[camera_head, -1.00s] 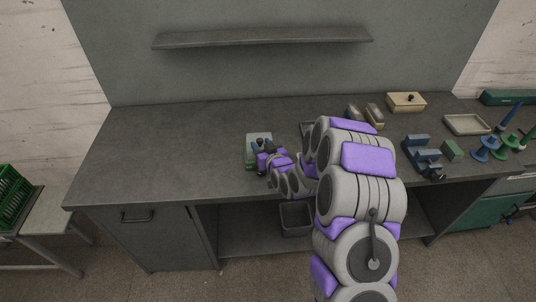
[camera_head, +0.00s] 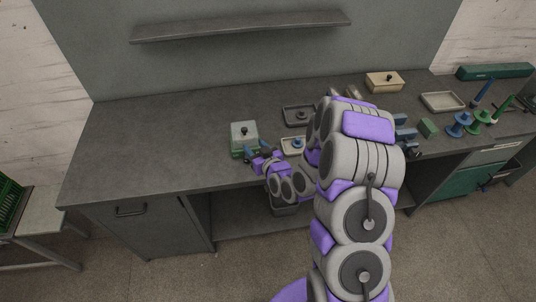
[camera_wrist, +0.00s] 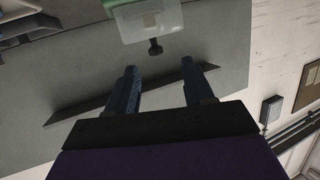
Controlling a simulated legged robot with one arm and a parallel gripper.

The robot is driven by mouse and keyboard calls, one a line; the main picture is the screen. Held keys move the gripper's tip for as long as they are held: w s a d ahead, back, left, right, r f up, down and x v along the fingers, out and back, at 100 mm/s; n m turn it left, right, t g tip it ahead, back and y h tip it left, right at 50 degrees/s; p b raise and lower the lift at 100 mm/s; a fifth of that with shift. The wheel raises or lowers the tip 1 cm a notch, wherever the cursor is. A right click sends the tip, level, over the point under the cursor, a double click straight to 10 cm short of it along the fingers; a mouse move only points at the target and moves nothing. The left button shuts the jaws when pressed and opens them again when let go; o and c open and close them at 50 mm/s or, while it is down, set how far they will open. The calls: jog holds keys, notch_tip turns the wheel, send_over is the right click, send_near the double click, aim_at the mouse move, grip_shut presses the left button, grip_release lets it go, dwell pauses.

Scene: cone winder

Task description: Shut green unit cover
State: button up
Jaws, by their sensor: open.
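The green unit (camera_head: 237,153) sits on the bench, left of my arm. Its pale see-through cover (camera_head: 238,139) has a dark knob (camera_head: 244,130). In the wrist view the unit's green edge (camera_wrist: 118,4) and the cover (camera_wrist: 140,28) are at the top, cut off by the frame, with the knob (camera_wrist: 155,47) pointing down the picture. I cannot tell whether the cover is fully down. My gripper (camera_head: 258,151) is low at the unit's front right; its two fingers (camera_wrist: 160,75) are apart with nothing between them. Contact with the unit cannot be told.
A dark tray (camera_head: 289,120) and a pale tray (camera_head: 288,151) with a blue piece lie right of the unit. A beige box (camera_head: 385,84), blue blocks and spools stand farther right. A shelf (camera_head: 240,26) hangs behind. The bench left of the unit is clear.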

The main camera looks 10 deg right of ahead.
jog(key=p+v, duration=0.8)
jog(key=p, duration=0.5)
jog(key=shift+d, duration=0.25)
dwell(0.7)
